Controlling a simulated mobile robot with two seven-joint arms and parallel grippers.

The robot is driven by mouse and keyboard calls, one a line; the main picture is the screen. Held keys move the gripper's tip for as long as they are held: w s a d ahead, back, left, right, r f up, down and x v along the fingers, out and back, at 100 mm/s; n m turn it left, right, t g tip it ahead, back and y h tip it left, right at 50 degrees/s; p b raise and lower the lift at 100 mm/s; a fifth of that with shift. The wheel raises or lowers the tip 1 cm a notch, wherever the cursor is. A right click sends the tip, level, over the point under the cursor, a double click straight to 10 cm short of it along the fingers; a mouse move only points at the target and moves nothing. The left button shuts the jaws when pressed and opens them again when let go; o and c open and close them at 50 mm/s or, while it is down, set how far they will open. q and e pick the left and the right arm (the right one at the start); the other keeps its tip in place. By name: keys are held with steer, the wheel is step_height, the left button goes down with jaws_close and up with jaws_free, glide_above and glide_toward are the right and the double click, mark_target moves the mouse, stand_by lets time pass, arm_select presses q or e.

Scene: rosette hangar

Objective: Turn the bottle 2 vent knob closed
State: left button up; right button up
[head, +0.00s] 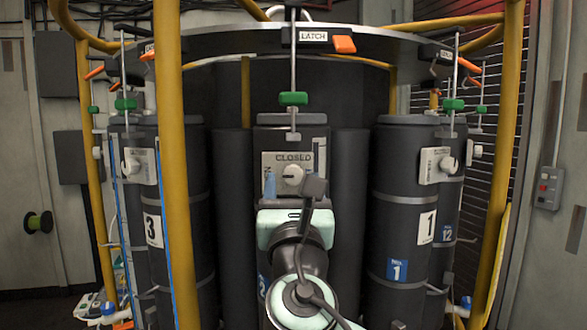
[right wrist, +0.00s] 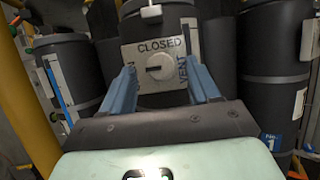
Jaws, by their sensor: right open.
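The vent knob (head: 293,175) is a round white dial on a pale plate (head: 266,160) on the middle dark bottle (head: 262,138). The plate reads CLOSED above the knob. In the right wrist view the knob (right wrist: 160,66) has a dark mark pointing left, toward side lettering partly hidden by a finger; VENT reads on the right. A blue label low on this bottle seems to show a 2, partly covered. My right gripper (head: 293,184) is open in front of the plate. Its blue fingers (right wrist: 161,70) stand either side of the knob, apparently apart from it. My left gripper is out of view.
Bottle 3 (head: 186,215) stands left and bottle 1 (head: 400,240) right, each with its own knob plate. Yellow posts (head: 176,200) and a ring with LATCH labels (head: 250,42) surround them. A green-handled rod (head: 293,99) hangs above the middle bottle.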

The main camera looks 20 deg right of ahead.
steer(key=shift+x, duration=0.95)
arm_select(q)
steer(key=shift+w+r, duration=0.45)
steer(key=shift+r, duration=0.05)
arm_select(e)
steer(key=shift+s, duration=0.1)
steer(key=shift+c, duration=0.6)
steer(key=c, duration=0.9)
